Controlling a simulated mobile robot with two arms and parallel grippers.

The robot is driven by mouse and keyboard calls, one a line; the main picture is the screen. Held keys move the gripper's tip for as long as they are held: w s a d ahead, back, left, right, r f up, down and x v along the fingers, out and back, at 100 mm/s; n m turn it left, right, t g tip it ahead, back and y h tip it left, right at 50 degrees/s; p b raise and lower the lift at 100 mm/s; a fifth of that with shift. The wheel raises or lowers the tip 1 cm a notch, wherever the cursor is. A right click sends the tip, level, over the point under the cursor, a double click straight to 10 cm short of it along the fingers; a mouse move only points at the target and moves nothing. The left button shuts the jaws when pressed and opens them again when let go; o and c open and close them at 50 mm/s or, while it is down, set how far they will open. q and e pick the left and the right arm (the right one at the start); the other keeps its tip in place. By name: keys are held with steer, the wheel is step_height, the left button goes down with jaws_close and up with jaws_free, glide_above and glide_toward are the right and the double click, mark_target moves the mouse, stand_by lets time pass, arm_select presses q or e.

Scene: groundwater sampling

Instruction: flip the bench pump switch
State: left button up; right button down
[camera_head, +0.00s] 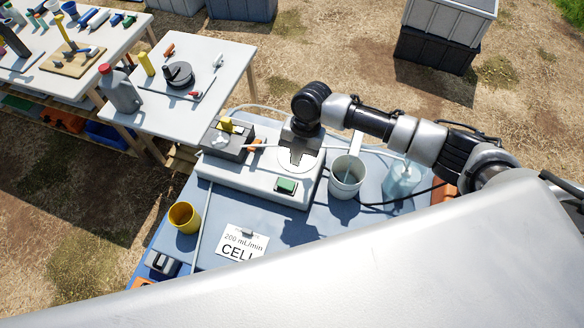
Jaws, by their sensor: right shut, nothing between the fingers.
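The bench pump (237,172) is a low white unit on the blue bench. A green rocker-like switch (287,186) sits at its front right corner; I cannot tell which way it is set. A grey box with a yellow knob (227,125) is at the pump's left end. My right gripper (297,161) is shut and empty, pointing down over the pale round plate on the pump, behind the switch in the picture. I cannot tell whether it touches the pump. My left gripper is not in view.
A white cup (346,177) and a clear bottle (402,179) stand right of the pump. A yellow cup (184,217) and a "200 mL/min CELL" card (242,243) are in front. A white table (213,65) with a grey bottle (119,92) is behind left.

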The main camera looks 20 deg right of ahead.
steer(key=v, duration=0.4)
steer(key=shift+r+b, duration=0.1)
steer(key=shift+b, duration=0.25)
steer(key=shift+s, duration=0.1)
